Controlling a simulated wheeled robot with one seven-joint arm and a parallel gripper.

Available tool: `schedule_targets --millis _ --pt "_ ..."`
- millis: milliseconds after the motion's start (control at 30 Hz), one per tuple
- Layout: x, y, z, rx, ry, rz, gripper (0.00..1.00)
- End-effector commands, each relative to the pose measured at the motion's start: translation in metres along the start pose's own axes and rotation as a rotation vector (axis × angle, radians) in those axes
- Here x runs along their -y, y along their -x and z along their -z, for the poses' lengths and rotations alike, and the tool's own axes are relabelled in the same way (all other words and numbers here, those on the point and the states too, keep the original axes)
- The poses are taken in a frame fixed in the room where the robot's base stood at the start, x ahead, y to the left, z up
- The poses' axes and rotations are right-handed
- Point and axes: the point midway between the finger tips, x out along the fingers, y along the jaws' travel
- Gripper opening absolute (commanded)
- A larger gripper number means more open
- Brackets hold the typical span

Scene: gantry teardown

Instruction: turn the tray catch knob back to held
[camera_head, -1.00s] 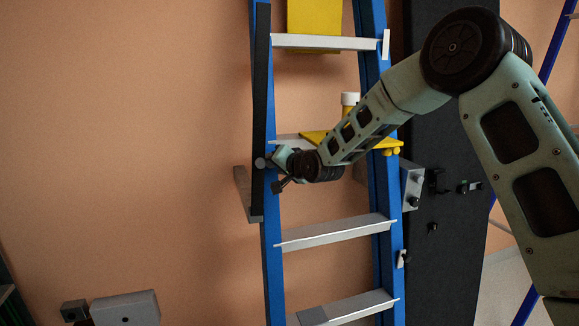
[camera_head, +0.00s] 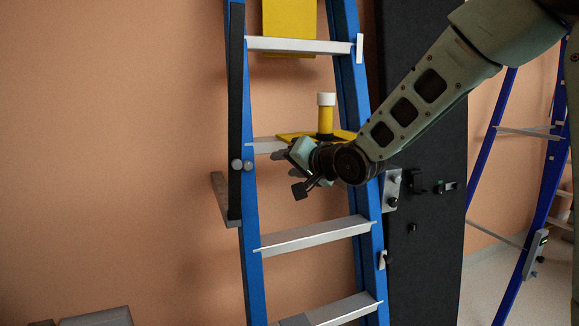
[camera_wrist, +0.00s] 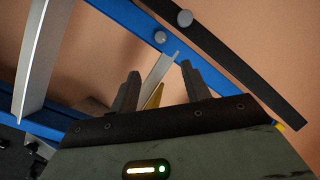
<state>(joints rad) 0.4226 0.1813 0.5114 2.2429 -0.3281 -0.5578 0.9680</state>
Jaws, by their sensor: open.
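Two round grey knobs sit at the left blue rail of the ladder: one (camera_head: 236,164) on the dark upright bar, one (camera_head: 248,165) on the rail. They also show in the wrist view, on the dark bar (camera_wrist: 184,18) and on the blue rail (camera_wrist: 160,37). I cannot tell which is the catch knob, nor its turn position. The yellow tray (camera_head: 290,136) lies on a rung, partly hidden by my arm. My gripper (camera_head: 288,172) is open and empty, right of the knobs and apart from them. In the wrist view its fingers (camera_wrist: 160,82) stand apart below the knobs.
A yellow bottle with a white cap (camera_head: 326,115) stands on the tray. Metal rungs (camera_head: 315,235) cross below my gripper. A dark panel (camera_head: 425,250) stands behind the right rail. A second blue ladder (camera_head: 515,260) is at far right. The wall side at left is mostly clear.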

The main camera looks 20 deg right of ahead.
Motion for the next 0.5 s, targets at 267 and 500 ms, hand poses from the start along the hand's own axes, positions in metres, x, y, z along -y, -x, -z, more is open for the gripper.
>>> schedule_targets --millis 267,500 --pt "0.0 0.003 0.0 0.001 0.0 0.0 0.47" --pt "-0.009 -0.009 0.003 -0.013 -0.072 0.046 0.47"
